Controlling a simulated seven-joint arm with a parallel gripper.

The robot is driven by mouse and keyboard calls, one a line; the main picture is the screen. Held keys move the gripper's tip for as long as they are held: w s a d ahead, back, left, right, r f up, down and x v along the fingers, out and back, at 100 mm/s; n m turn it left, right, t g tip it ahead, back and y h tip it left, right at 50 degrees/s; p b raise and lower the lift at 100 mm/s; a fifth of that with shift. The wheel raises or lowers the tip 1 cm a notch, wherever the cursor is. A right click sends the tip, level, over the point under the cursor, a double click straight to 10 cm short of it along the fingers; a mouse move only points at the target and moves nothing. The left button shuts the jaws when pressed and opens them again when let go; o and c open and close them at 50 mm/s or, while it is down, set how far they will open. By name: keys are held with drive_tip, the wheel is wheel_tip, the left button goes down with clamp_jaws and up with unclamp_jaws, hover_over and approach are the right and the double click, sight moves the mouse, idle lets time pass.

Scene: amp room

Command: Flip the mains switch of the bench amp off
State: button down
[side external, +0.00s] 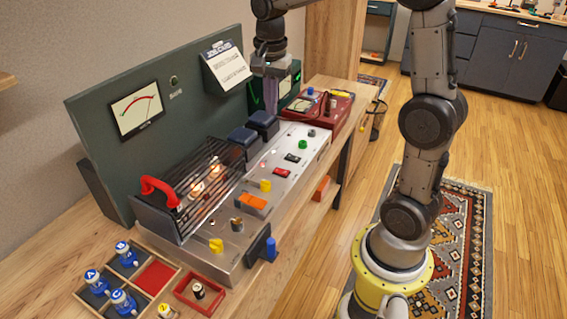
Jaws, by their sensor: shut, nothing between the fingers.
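The bench amp (231,250) is a long silver chassis on the wooden bench, with glowing tubes behind a black cage (190,190). Its top carries a red rocker (282,173), a black rocker (292,157), an orange switch (253,202) and several coloured knobs. A black box with a blue handle (271,249) is on its near left end. I cannot tell which of these is the mains switch, nor read any switch position. My gripper (271,108) points down, shut and empty, above the far end of the amp, behind the dark transformers and apart from the switches.
A dark green panel with a meter (137,106) and a hanging note card (227,66) stands behind. A tray of blue-capped tubes (155,275) and a red tray (188,301) lie front left.

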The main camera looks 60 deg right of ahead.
drive_tip(key=m+g, duration=0.1)
drive_tip(key=g, duration=0.1)
hover_over(285, 172)
drive_tip(key=w, duration=0.3)
wheel_tip(285, 172, down, 8)
drive_tip(key=shift+s+d+r+y, duration=0.15)
drive_tip(key=shift+s+y, duration=0.2)
drive_tip(key=shift+y, duration=0.05)
drive_tip(key=f, duration=0.4)
drive_tip(key=s+f, duration=0.1)
drive_tip(key=f, duration=0.9)
drive_tip(key=shift+s, duration=0.35)
